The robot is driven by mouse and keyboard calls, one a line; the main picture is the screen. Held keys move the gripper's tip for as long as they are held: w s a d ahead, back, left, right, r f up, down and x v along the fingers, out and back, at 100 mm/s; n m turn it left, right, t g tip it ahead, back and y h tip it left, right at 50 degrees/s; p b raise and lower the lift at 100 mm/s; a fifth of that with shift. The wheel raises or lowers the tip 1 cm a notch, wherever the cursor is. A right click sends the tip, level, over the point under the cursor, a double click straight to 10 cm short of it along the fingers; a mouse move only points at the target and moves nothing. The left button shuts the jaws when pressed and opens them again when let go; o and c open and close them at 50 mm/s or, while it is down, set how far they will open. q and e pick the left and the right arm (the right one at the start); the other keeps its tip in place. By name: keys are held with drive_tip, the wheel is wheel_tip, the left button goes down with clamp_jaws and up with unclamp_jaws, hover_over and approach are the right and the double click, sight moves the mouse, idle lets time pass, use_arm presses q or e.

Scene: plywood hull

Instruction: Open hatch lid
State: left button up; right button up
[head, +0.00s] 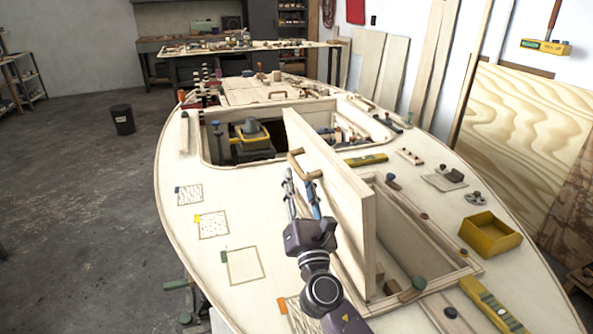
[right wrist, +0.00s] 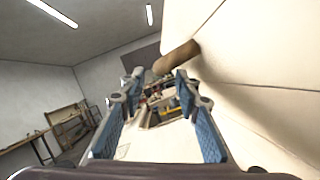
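The hatch lid (head: 333,190) is a pale plywood panel standing up steeply on edge beside its opening (head: 412,240) in the deck. A brown wooden handle (head: 297,158) sticks out from the lid's left face near its far upper end. My right gripper (head: 300,177) is at the left of the lid, just below and in front of the handle. In the right wrist view the gripper (right wrist: 158,82) is open, and the handle (right wrist: 176,57) shows beyond its fingertips, close to the right finger. I cannot tell whether they touch. My left gripper is not in view.
A yellow bin (head: 490,236), a level (head: 491,304) and small tools lie on the deck right of the opening. Behind the lid is a larger opening with a yellow-topped item (head: 252,132). The deck at left is mostly clear, with marked squares (head: 244,266).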

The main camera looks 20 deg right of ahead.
drive_tip(key=shift+v, duration=1.2)
